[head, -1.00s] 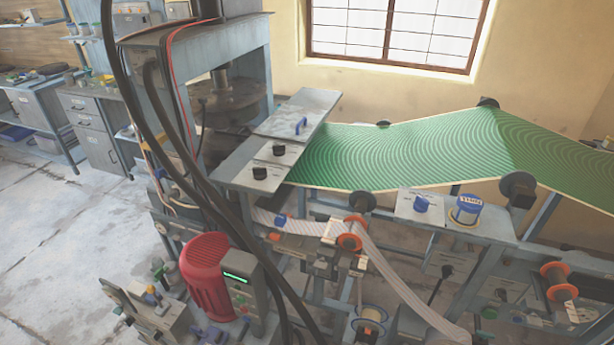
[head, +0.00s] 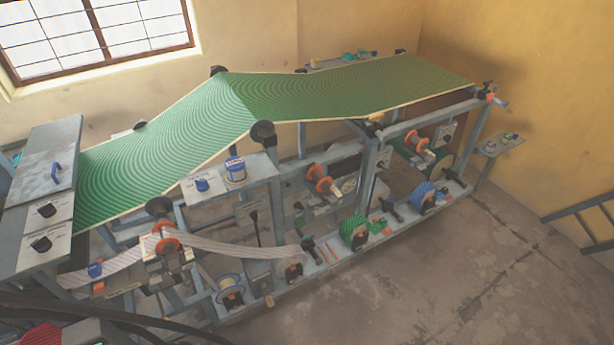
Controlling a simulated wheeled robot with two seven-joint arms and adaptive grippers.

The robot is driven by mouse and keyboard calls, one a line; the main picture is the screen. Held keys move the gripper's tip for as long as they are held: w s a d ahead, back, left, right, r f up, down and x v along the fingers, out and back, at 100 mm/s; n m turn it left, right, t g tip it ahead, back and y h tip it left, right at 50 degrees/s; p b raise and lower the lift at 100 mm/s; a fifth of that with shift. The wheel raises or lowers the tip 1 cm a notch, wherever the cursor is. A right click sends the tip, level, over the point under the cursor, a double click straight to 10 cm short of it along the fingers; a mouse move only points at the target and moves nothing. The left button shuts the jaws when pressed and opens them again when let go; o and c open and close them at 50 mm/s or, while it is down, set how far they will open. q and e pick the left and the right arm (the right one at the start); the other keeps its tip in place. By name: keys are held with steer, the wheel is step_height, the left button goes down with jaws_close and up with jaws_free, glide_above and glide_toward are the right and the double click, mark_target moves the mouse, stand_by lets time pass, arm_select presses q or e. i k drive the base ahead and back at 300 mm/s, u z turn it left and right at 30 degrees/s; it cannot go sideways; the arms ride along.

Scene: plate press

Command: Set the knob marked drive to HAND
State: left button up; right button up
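Several knobs show on the machine, but their labels are too small to read, so I cannot tell which is marked drive. Two black knobs, a rear one (head: 47,210) and a front one (head: 41,243), sit on pale plates at the far left. A blue knob (head: 202,185) sits on a pale plate on the middle bench, beside a round blue-and-white part (head: 236,170). Another blue knob (head: 95,270) is lower left, by the striped paper strip. Neither of my grippers is in view.
A green patterned web (head: 290,95) runs across the machine's top. Orange-flanged rollers (head: 323,182) and coloured reels (head: 354,231) sit below it. Dark cables (head: 110,315) cross the lower left. A dark ladder-like frame (head: 590,215) stands at right. The floor (head: 440,275) in front is clear.

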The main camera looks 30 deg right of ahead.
mark_target(297, 206)
steer(key=z, duration=1.75)
steer(key=i, duration=0.8)
steer(key=u, duration=1.7)
